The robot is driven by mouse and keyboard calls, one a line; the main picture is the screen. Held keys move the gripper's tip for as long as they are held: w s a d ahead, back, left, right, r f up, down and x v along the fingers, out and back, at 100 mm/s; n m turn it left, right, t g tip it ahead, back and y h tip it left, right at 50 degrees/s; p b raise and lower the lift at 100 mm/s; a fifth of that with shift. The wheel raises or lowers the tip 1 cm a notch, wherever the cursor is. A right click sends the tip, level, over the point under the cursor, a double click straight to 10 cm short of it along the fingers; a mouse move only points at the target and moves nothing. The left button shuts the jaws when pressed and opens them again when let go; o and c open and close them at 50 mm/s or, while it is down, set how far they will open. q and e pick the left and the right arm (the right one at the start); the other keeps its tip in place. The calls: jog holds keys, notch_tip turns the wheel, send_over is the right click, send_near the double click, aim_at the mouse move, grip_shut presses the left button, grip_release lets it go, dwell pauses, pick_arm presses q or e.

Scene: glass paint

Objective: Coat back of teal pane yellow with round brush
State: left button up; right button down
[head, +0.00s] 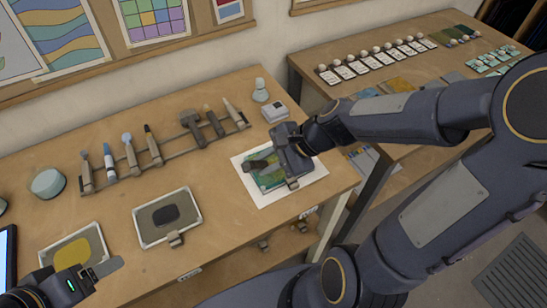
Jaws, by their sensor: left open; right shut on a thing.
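The teal pane (267,182) lies on a white sheet (262,201) near the right end of the table, partly hidden by my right gripper (277,172). That gripper is low over the pane and appears shut on it; the contact is partly hidden. Several brushes and tools stand in a rack along the back of the table; one has a rounded pale blue tip (127,139), but I cannot tell for sure which is the round brush. A tray of yellow paint (74,254) is at the lower left. My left gripper (99,276) is open and empty beside it.
A second tray (164,240) with a dark patch lies mid-table. A teal round jar (47,183) stands left and a small white box (274,112) at the back right. A second table (336,91) with rows of cards stands behind. Bare table separates the trays and rack.

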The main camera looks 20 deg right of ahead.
aim_at(256, 163)
jog(key=shift+s+a, duration=0.2)
jog(key=shift+a, duration=1.8)
jog(key=shift+r+p, duration=0.7)
jog(key=shift+p, duration=0.1)
jog(key=shift+w+d, duration=1)
jog(key=shift+d, duration=0.2)
jog(key=shift+w+d, duration=1)
jog(key=shift+d, duration=0.25)
jog(key=shift+w+d, duration=1)
jog(key=shift+d, duration=0.2)
jog(key=shift+f, duration=0.1)
jog(key=shift+f, duration=0.35)
jog(key=shift+f+b, duration=0.25)
jog(key=shift+b, duration=0.05)
